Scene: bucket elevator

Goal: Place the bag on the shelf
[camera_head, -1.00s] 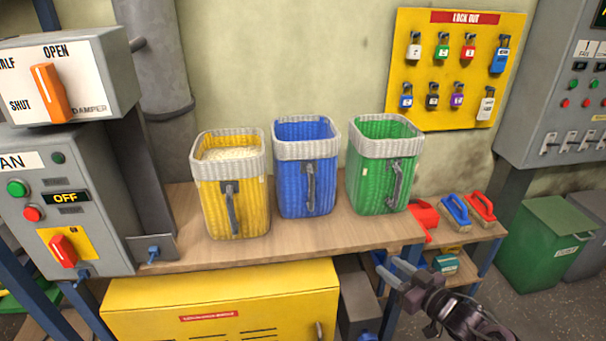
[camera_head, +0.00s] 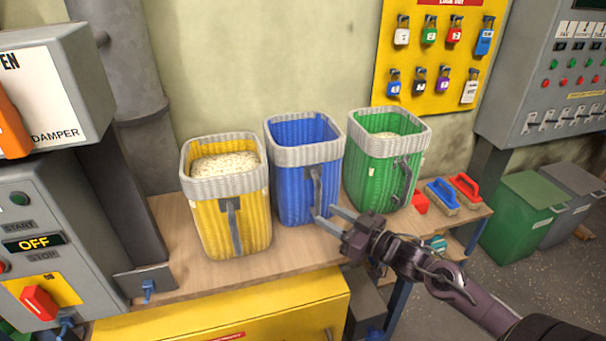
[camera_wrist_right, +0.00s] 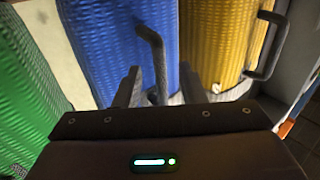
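Three woven bags with grey rims and dark handles stand upright on a wooden surface (camera_head: 170,225). The yellow bag (camera_head: 205,218) is full of pale grain. The blue bag (camera_head: 290,190) stands in the middle with no contents visible. The green bag (camera_head: 372,180) has pale contents. My right gripper (camera_head: 324,214) is open in front of the blue bag. The right wrist view shows the blue bag's handle (camera_wrist_right: 158,55) with its lower end between the two fingers (camera_wrist_right: 160,92); contact is unclear. My left gripper is out of view.
A grey control box (camera_head: 45,240) and damper box (camera_head: 60,85) stand at left. A yellow cabinet (camera_head: 240,310) is below the surface. Brushes (camera_head: 442,196) lie right of the green bag.

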